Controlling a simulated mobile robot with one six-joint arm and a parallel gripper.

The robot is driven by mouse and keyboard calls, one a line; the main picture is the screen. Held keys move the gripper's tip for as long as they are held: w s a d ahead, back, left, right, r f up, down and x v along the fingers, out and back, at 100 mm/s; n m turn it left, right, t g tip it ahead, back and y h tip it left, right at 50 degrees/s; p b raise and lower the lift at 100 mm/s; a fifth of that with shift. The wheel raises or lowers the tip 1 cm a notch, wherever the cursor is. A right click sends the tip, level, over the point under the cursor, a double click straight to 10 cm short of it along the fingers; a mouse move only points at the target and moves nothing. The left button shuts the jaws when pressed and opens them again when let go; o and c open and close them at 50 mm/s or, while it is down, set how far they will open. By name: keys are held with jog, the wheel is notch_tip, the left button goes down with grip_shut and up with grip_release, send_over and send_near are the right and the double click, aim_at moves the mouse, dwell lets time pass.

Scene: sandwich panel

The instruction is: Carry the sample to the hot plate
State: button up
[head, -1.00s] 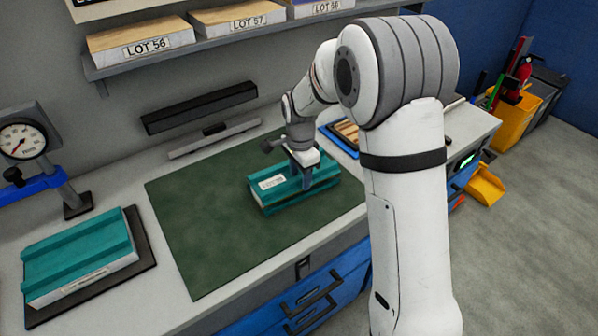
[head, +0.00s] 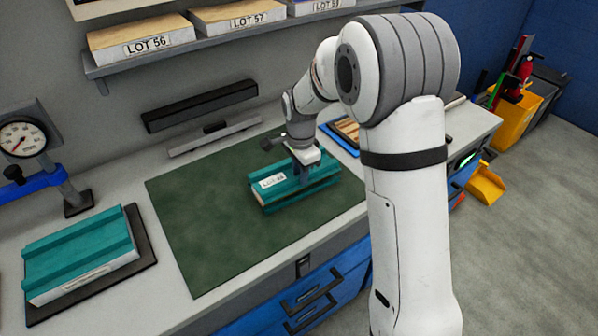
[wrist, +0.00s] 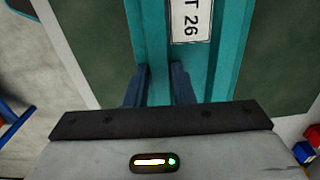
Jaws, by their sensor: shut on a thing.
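The sample is a teal ribbed panel with a pale core and a white lot label (head: 322,183), lying on the dark green mat. In the wrist view the panel (wrist: 228,70) runs away from me, and its label ends in "T 26". My gripper (head: 304,176) is over the panel's middle, with its dark fingers (wrist: 160,84) shut on the raised teal rib between them. The fingertips are partly hidden by the rib. I cannot tell the hot plate for certain in these views.
A second teal panel (head: 75,255) lies on a dark pad (head: 148,262) at the left, near a dial gauge (head: 22,140). The mat's left part (head: 200,225) is clear. A shelf (head: 215,40) with lot-labelled blocks is above. A framed tray (head: 345,130) stands behind my arm.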

jog(key=shift+r, duration=0.1)
notch_tip(320, 180, up, 10)
jog(key=p, duration=0.7)
jog(key=shift+r, duration=0.25)
dwell(1.1)
jog(key=shift+d, duration=0.1)
jog(key=w+d+p, duration=0.2)
jog(key=w+d, duration=0.7)
jog(key=d, duration=0.1)
jog(key=shift+w+d, duration=0.2)
jog(key=shift+d, duration=0.15)
dwell(0.9)
jog(key=shift+w+d+p, duration=0.85)
jog(key=shift+w+d, duration=0.7)
jog(key=shift+d, duration=0.25)
jog(key=shift+w+d+p, duration=0.85)
jog(key=shift+w+d, duration=0.7)
jog(key=shift+d, duration=0.25)
jog(key=shift+w+d+p, duration=0.85)
jog(key=shift+w+d, duration=0.7)
jog(key=shift+d, duration=0.25)
